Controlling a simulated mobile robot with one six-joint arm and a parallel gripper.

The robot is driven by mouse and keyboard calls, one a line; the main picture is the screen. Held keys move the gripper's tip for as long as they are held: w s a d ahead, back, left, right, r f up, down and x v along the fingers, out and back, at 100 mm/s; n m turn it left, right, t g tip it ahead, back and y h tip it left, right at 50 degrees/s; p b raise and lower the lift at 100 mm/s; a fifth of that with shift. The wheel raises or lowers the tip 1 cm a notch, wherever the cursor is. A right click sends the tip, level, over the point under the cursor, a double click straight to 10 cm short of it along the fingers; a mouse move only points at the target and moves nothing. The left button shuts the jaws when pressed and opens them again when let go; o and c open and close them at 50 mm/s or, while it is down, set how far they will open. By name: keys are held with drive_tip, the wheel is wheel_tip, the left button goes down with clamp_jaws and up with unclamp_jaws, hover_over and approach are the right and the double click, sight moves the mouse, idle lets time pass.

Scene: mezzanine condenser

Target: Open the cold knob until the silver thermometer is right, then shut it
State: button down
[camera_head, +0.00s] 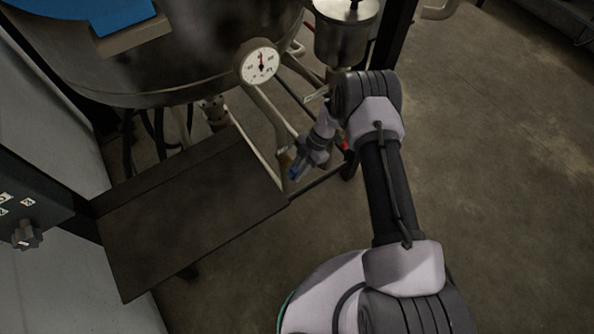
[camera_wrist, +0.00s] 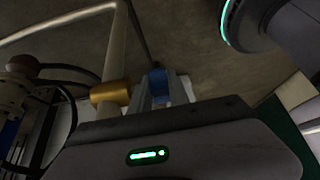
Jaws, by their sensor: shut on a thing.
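The cold knob is blue and shows small in the head view (camera_head: 294,173), low beside a pale pipe under the vessel. In the wrist view the blue knob (camera_wrist: 158,82) sits between the two fingers of my gripper (camera_wrist: 162,90), which is shut on it. My gripper (camera_head: 298,168) partly hides the knob in the head view. The silver-rimmed thermometer (camera_head: 259,62) has a white dial on the vessel's side. Its dark needle points roughly up, near a red mark; the numbers are too small to read.
A large metal vessel (camera_head: 190,60) stands at the upper left. A dark platform (camera_head: 190,215) lies below it. A brass fitting (camera_wrist: 110,93) and pale pipes are close to my gripper. A small red part (camera_head: 345,146) is to the right. Open floor (camera_head: 510,190) lies at right.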

sight(296, 169)
idle(0.3)
drive_tip(key=c, duration=1.2)
unclamp_jaws()
drive_tip(key=shift+d, duration=0.1)
drive_tip(key=shift+c, duration=0.2)
drive_tip(key=shift+s+a+r+t+h+p, duration=0.1)
drive_tip(key=shift+r+t+h+p, duration=0.15)
drive_tip(key=shift+h+p, duration=0.2)
drive_tip(key=shift+a+r+t+h+p, duration=0.1)
drive_tip(key=shift+t+h+p, duration=0.25)
drive_tip(key=shift+h, duration=0.1)
drive_tip(key=shift+r+t+h+p, duration=0.4)
drive_tip(key=shift+h+p, duration=0.2)
drive_tip(key=shift+p, duration=0.55)
drive_tip(key=shift+s+a+f+t+h+p, duration=0.15)
drive_tip(key=shift+f+t+h+p, duration=0.15)
drive_tip(key=shift+t+h+p, duration=0.5)
wheel_tip(296, 169, up, 17)
drive_tip(key=p, duration=0.6)
drive_tip(key=shift+h, duration=0.3)
drive_tip(key=shift+o, duration=0.3)
drive_tip(key=shift+f, duration=0.15)
